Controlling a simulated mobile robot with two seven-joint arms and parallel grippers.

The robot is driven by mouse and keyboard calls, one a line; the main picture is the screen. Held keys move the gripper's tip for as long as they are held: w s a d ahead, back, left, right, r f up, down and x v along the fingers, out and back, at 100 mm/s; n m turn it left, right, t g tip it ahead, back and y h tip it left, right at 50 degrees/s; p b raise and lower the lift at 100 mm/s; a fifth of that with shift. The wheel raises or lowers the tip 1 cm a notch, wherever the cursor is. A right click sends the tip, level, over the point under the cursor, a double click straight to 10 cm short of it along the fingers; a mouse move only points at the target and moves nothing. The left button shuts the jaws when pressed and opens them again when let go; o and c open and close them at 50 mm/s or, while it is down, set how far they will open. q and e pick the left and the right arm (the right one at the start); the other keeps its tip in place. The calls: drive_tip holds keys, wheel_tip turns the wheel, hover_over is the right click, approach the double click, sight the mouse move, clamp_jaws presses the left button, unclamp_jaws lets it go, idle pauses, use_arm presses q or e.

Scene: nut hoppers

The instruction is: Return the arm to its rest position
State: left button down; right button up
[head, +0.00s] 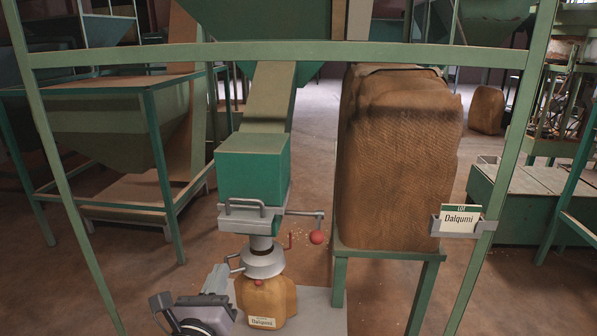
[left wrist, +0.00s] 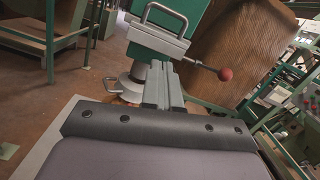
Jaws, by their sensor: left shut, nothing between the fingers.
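My left gripper (head: 217,280) is low in the head view, just left of the hopper's grey spout collar (head: 262,262) and the small filled sack (head: 266,300) under it. The sack carries a "Dalqumi" label. In the left wrist view my left gripper's fingers (left wrist: 160,78) are together with nothing between them. They point towards the spout, and I cannot tell the exact gap. My right gripper is not in view.
Above the collar is the green hopper outlet (head: 253,168) with a slide handle and a red-knobbed lever (head: 316,237). A large brown sack (head: 398,165) stands on a green stand to the right. A green frame bar (head: 280,53) crosses the front, with a "Dalqumi" card (head: 460,219) on its right post.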

use_arm(q)
drive_tip(key=s+a+f+n+g+h, duration=0.1)
drive_tip(key=s+f+n+g, duration=0.7)
drive_tip(key=s+f+n, duration=1.5)
drive_tip(key=s+n, duration=0.1)
drive_tip(key=n, duration=0.7)
drive_tip(key=shift+a+n+g+h, duration=0.3)
drive_tip(key=shift+a+g, duration=0.1)
